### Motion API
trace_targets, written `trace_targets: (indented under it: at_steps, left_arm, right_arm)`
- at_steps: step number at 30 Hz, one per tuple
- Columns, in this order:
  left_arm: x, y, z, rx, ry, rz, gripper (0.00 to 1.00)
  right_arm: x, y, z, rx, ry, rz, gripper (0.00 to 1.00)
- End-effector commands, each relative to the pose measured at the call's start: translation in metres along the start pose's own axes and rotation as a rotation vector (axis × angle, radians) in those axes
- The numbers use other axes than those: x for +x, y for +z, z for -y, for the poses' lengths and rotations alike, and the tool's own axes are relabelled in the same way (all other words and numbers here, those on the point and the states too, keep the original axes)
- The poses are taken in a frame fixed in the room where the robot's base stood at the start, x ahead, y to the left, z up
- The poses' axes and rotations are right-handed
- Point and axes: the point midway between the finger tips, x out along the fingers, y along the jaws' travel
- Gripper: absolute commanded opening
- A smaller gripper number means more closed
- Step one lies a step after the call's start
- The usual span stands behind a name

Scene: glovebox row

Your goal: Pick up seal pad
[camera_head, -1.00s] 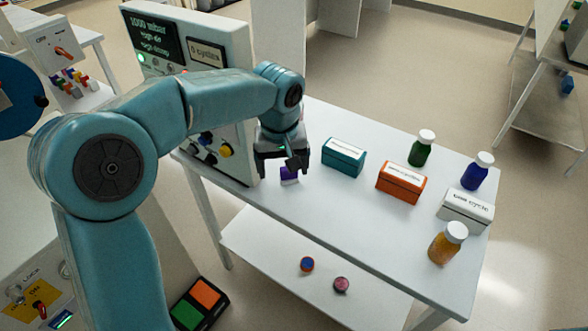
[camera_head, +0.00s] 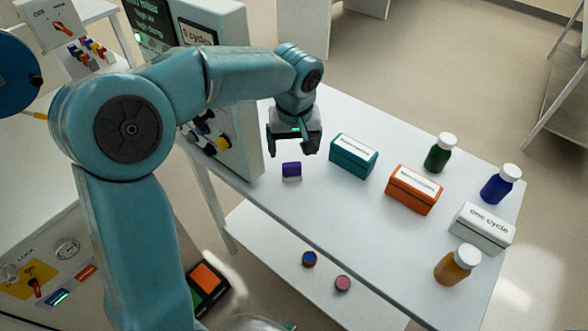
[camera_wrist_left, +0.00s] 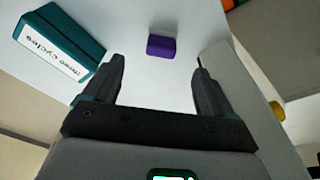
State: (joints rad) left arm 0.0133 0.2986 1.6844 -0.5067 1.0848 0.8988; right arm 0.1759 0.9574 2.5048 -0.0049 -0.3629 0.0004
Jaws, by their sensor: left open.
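A small purple block with a white lower part, which I take to be the seal pad (camera_head: 291,170), lies on the white table near the panel box. In the left wrist view the purple pad (camera_wrist_left: 161,47) shows just beyond the fingertips, roughly centred between them. My left gripper (camera_head: 291,150) is open and empty. It hangs above the table, behind the pad in the head view, and appears apart from it. In the left wrist view its two fingers (camera_wrist_left: 158,68) are spread wide. My right gripper is not in view.
A teal box (camera_head: 353,156) stands right of the pad, then an orange box (camera_head: 413,191) and a white box (camera_head: 483,229). Green, blue and amber bottles (camera_head: 456,266) stand farther right. The panel box (camera_head: 232,110) with knobs rises close on the left.

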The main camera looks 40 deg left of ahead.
Motion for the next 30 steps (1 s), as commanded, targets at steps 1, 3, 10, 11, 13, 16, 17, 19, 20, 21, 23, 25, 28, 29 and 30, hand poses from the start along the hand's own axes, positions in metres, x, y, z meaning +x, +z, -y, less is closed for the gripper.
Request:
trace_targets:
  at_steps: [1,3,10,11,13,16,17,19,20,21,23,25,28,29,30]
  left_arm:
    - [0.012,0.001,0.001,0.0,-0.003,0.004,0.85]
    - [0.026,0.001,0.001,0.0,-0.003,0.004,0.85]
    - [0.049,-0.001,0.0,-0.001,0.0,0.001,0.85]
    - [0.051,-0.001,0.0,-0.001,0.0,0.001,0.85]
    - [0.059,-0.003,0.0,0.0,-0.002,0.003,0.85]
    - [0.076,-0.006,0.0,0.0,-0.003,0.004,0.85]
    - [0.081,-0.007,0.0,0.0,-0.002,0.004,0.85]
    - [0.091,-0.007,-0.001,0.0,-0.001,0.002,0.85]
    - [0.095,-0.007,-0.001,0.0,-0.001,0.002,0.85]
    - [0.098,-0.007,-0.001,0.0,0.0,0.002,0.85]
    - [0.1,-0.007,-0.002,0.0,0.001,0.001,0.85]
    - [0.101,-0.007,-0.002,0.0,0.002,0.0,0.85]
    - [0.101,-0.007,-0.002,0.0,0.002,0.0,0.85]
    - [0.101,-0.007,-0.002,0.0,0.002,0.0,0.85]
    - [0.101,-0.007,-0.002,0.0,0.002,0.0,0.72]
  right_arm:
    - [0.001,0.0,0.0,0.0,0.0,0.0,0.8]
    - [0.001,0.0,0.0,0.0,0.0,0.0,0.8]
    - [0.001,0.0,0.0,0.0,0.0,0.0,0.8]
    - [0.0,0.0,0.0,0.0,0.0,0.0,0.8]
    - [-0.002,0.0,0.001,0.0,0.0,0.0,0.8]
    - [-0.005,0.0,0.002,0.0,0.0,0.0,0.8]
    - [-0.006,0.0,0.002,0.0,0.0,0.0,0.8]
    - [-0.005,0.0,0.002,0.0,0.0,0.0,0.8]
    - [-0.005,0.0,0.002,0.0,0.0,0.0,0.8]
    - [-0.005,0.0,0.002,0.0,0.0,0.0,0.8]
    - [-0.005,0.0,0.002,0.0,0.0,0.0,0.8]
    - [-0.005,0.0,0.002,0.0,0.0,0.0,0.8]
    - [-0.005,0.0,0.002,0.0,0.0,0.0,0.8]
    - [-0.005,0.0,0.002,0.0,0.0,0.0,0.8]
    - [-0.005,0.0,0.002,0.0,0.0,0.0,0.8]
